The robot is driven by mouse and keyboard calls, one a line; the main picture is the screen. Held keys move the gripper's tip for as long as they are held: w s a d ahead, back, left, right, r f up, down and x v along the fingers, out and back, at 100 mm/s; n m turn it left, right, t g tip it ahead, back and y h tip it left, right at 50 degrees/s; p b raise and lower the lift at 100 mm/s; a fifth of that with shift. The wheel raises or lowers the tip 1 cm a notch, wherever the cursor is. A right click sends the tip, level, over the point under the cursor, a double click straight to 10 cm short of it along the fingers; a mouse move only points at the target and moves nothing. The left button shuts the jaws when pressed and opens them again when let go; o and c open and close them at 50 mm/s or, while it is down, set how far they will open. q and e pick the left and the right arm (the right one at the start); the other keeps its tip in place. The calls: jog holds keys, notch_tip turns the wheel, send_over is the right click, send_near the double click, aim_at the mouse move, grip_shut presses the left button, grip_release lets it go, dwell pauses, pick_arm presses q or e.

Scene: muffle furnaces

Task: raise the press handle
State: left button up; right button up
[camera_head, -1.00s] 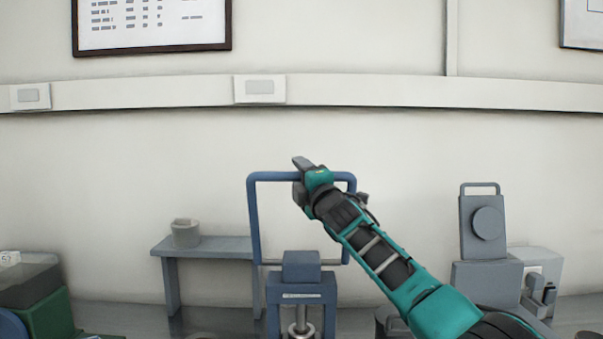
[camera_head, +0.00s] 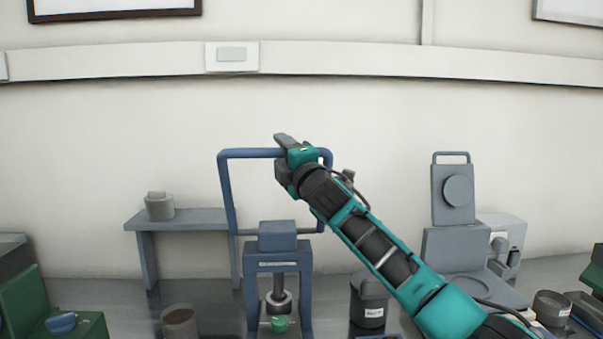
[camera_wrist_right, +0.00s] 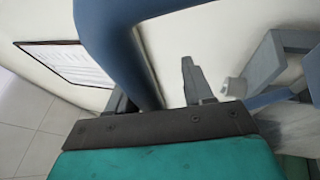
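The press (camera_head: 278,257) is a blue frame on the bench in the head view, with a metal plunger (camera_head: 279,300) and a small green piece under it. Its handle (camera_head: 227,192) is a blue hoop standing upright above the press, its bar across the top. My right gripper (camera_head: 283,146) is at the right part of that top bar. In the right wrist view the handle bar (camera_wrist_right: 125,45) passes between the two fingers, close to the left one, with a gap to the right one. My left gripper is not in view.
A grey shelf (camera_head: 185,218) with a small pot (camera_head: 159,206) stands left of the press. A dark labelled jar (camera_head: 369,302) is under my right arm. A grey device (camera_head: 453,220) stands at right. A cup (camera_head: 179,321) is at front left.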

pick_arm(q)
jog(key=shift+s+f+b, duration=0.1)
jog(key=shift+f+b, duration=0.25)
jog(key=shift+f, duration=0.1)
pick_arm(e)
jog(key=v, duration=0.9)
jog(key=shift+a, duration=0.1)
